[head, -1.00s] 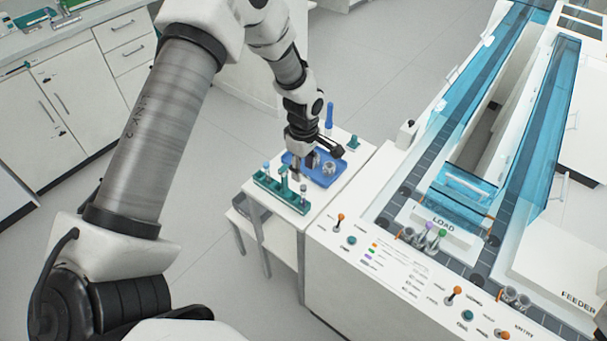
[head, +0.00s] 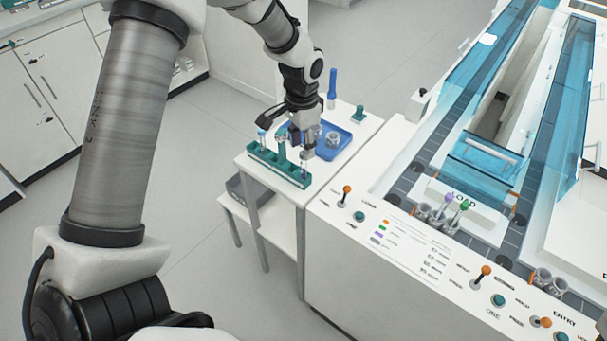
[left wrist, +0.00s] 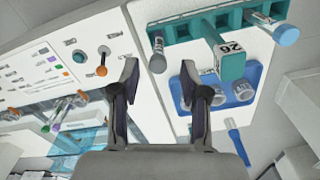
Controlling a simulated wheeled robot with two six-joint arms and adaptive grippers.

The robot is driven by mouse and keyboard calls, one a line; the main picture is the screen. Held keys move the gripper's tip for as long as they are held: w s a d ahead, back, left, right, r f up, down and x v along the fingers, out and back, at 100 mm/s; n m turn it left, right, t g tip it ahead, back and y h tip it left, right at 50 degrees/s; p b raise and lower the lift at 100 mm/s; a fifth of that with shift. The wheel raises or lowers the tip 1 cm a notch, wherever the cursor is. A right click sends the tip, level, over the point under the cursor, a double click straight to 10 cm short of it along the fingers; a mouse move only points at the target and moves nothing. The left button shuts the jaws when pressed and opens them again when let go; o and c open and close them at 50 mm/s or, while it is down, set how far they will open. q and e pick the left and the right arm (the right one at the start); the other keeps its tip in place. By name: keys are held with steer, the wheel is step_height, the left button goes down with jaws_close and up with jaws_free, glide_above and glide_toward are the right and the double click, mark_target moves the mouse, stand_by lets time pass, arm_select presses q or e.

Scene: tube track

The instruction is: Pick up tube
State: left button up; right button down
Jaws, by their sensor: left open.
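A green rack (head: 270,165) stands at the front of the small white side table. It also shows at the top of the left wrist view (left wrist: 192,30). A tube with a light blue cap (left wrist: 286,36) sits at one end of the rack, and a tube with a grey cap (left wrist: 157,62) at the other. A green upright piece with a number label (left wrist: 231,62) stands between them. My left gripper (left wrist: 160,75) is open and empty, over the table beside the grey-capped tube. In the head view, the gripper (head: 300,145) partly hides the rack's right part.
A blue tray (head: 343,140) with round clear holders lies behind the rack, and a tall blue item (head: 332,85) stands beyond it. The white track machine (head: 350,245) is at right, with switches and purple- and green-capped tubes (head: 450,203) near LOAD.

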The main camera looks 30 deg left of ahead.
mark_target(304, 162)
arm_select(q)
step_height(304, 162, down, 6)
steer(key=shift+w+d+f+p, duration=0.1)
steer(key=shift+w+d+p, duration=0.05)
steer(key=shift+p, duration=0.3)
jaws_close()
step_height(304, 162, up, 10)
steer(key=shift+r+b, duration=0.1)
steer(key=shift+b, duration=0.3)
steer(key=shift+f+b, duration=1.5)
steer(key=shift+f, duration=3.2)
